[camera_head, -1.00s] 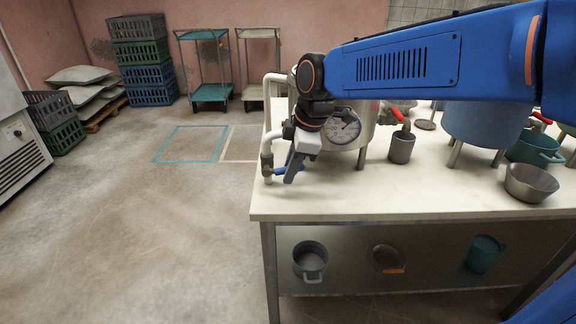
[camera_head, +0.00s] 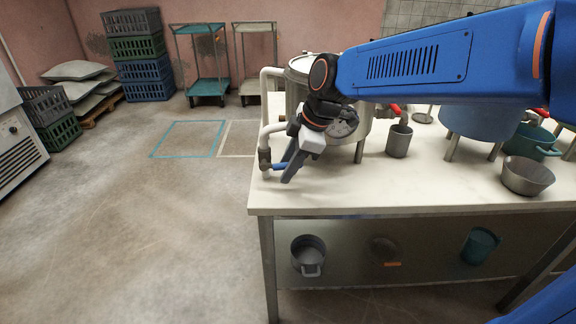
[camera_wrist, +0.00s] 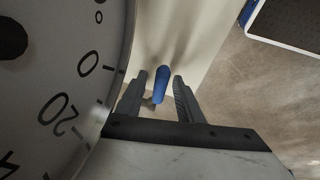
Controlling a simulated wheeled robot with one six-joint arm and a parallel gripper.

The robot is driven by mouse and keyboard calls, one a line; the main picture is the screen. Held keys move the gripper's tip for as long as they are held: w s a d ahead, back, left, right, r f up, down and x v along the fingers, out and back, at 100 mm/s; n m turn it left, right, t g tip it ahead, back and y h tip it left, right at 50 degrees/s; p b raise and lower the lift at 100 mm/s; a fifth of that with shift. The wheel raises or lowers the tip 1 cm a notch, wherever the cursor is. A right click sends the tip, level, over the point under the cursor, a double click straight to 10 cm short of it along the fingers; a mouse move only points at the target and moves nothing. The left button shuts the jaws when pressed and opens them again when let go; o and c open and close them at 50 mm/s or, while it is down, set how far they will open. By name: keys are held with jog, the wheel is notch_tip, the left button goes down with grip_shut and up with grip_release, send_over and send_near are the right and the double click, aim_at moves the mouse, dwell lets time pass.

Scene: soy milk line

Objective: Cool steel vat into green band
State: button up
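The steel vat (camera_head: 297,92) stands on the left part of the pale table, partly hidden by my arm. Its round white dial (camera_head: 345,122) is partly covered by my gripper in the head view. In the wrist view the dial (camera_wrist: 60,90) fills the left side, cut off by the frame. A pipe runs down the vat's left side to a valve with a blue handle (camera_head: 278,166). My gripper (camera_head: 288,170) points down beside this valve. In the wrist view the blue handle (camera_wrist: 163,82) shows between the two open fingers (camera_wrist: 160,98), with a gap on each side.
A grey cup (camera_head: 398,142) hangs or stands below a red-handled tap right of the vat. A blue vat (camera_head: 480,122), a metal bowl (camera_head: 527,177) and a teal pot (camera_head: 533,143) are further right. The table's left edge is close to the valve; open floor lies beyond.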

jog(key=shift+r, duration=0.1)
jog(key=v, duration=1.7)
jog(key=shift+d, duration=0.1)
